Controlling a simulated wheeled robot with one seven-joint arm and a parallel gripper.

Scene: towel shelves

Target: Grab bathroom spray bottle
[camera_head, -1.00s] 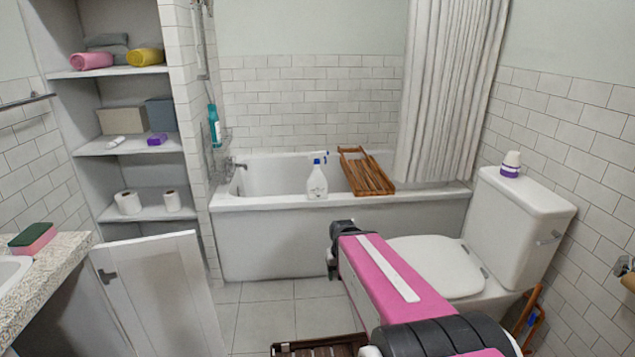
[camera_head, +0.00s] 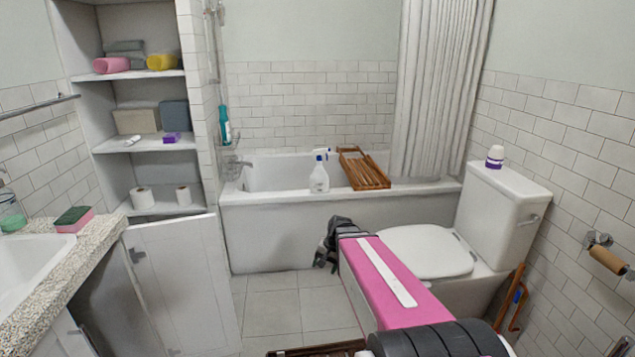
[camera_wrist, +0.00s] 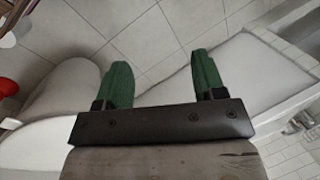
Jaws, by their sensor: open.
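The spray bottle (camera_head: 319,178) is white with a blue and white trigger head. It stands upright on the front rim of the bathtub (camera_head: 290,205), left of a wooden rack. My gripper (camera_wrist: 160,85) has two green fingers, which are open and apart with nothing between them in the wrist view. In the head view my arm reaches forward beside the toilet, and its dark end is below and in front of the bottle, apart from it. The fingertips are hard to make out there. The bottle is not recognisable in the wrist view.
A wooden rack (camera_head: 362,170) lies across the tub. The toilet (camera_head: 425,252) stands to the right of my arm. A cabinet door (camera_head: 182,285) hangs open at left below the counter (camera_head: 65,265). Floor tiles (camera_head: 275,312) between door and arm are clear.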

